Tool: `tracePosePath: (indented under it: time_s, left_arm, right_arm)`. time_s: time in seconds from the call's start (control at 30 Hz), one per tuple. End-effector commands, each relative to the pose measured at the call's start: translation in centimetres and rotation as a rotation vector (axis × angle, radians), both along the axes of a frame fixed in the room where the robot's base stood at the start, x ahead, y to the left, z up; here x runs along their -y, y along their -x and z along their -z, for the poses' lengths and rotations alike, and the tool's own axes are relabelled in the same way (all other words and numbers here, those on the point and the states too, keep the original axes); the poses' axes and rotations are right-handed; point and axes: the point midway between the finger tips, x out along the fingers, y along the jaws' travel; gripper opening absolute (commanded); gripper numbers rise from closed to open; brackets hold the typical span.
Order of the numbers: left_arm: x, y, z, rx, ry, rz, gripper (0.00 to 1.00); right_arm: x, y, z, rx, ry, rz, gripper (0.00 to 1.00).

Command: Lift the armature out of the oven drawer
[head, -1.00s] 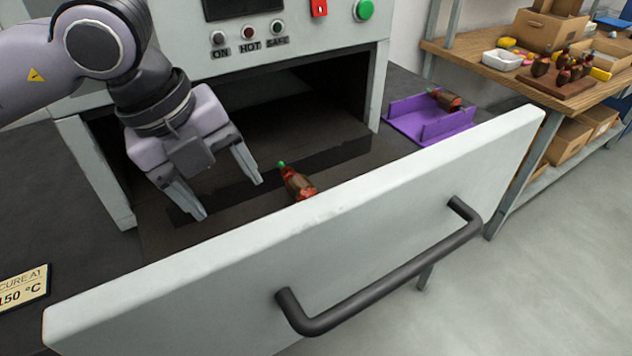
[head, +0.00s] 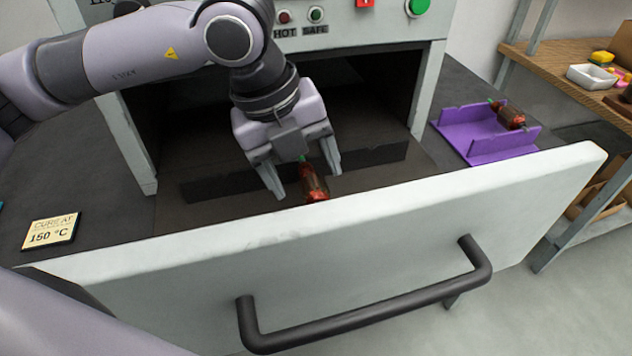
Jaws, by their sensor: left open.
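The armature (head: 316,186) is reddish brown with a green tip. It lies in the pulled-out oven drawer (head: 440,202), close behind the drawer's tall pale front, which hides its near end. My left gripper (head: 308,184) is open and points down over the armature. Its two fingers show on either side of the armature, one left and one right. I cannot tell whether they touch it. My right gripper is not in view.
A purple cradle (head: 484,153) with another armature (head: 510,117) on it stands right of the oven. A dark handle (head: 370,308) juts from the drawer front. A "150 °C" sign (head: 51,231) lies at left. A wooden shelf (head: 556,62) is at right.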

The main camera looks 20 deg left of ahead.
Motion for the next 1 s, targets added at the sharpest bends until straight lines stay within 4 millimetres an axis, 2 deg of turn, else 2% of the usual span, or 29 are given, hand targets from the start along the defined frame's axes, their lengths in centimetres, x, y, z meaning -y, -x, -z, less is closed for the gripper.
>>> tracePosePath:
  time_s: [0.2, 0.3, 0.57, 0.77, 0.8, 1.0]
  left_arm:
    - [0.6, -0.8, 3.1, -0.003, 0.000, 0.000, 0.72]
    - [0.8, -1.0, 4.0, -0.002, 0.000, -0.001, 0.72]
    - [0.9, -1.0, 4.3, 0.000, 0.000, 0.000, 0.72]
    - [0.9, -1.0, 4.2, 0.000, 0.000, 0.000, 0.10]
    - [0.9, -1.0, 4.2, 0.000, 0.000, 0.000, 0.04]
    - [0.9, -1.1, 4.2, 0.001, 0.000, 0.000, 0.04]
  right_arm:
    - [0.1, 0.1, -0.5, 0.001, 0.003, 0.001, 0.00]
    - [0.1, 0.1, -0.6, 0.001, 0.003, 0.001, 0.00]
    - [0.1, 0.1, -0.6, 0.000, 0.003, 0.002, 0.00]
    - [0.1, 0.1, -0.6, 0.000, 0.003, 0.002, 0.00]
    - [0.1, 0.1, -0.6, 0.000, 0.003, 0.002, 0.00]
    - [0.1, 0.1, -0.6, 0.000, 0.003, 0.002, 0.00]
